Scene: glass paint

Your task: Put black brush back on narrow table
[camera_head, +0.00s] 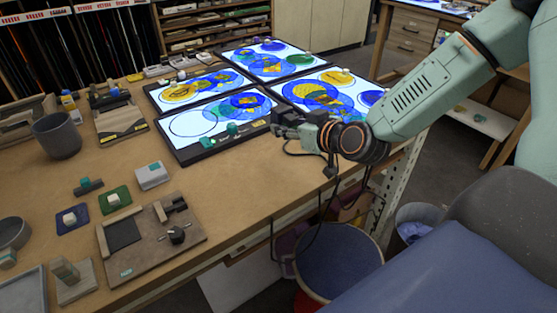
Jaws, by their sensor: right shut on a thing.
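My right gripper (285,124) reaches in from the right and is over the near edge of the lit glass panels on the wooden table (225,180). It is shut on a small dark thing, which I take to be the black brush; its shape is mostly lost against the dark fingers. My left gripper is not in view. I cannot tell which surface is the narrow table; another table with a lit panel (440,5) stands at the upper right.
Lit glass panels with blue and yellow circles (185,130) cover the table's back. A grey pot (57,135), a tool board (150,238) and small blocks (152,175) stand at the left. A round bin (338,262) is on the floor below the table edge.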

